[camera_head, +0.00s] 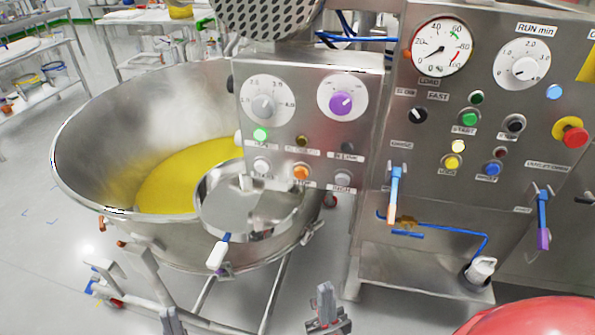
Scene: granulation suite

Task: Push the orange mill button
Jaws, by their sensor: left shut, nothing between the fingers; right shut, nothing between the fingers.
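The orange button (301,172) is on the lower row of the smaller steel control panel (290,128), between two pale buttons. Its label below is too small to read. My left gripper (171,313) shows at the bottom edge, left of centre, below the bowl, mostly cut off by the frame. My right gripper (325,291) is at the bottom centre, fingers pointing up, below the panel and well apart from the button. Both grippers are shut and empty.
A large steel bowl (85,130) holding yellow material (185,178) stands left of the panel. A larger panel (440,95) on the right carries dials, several buttons and a red emergency stop (574,136). A red rounded object (535,318) fills the bottom right corner.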

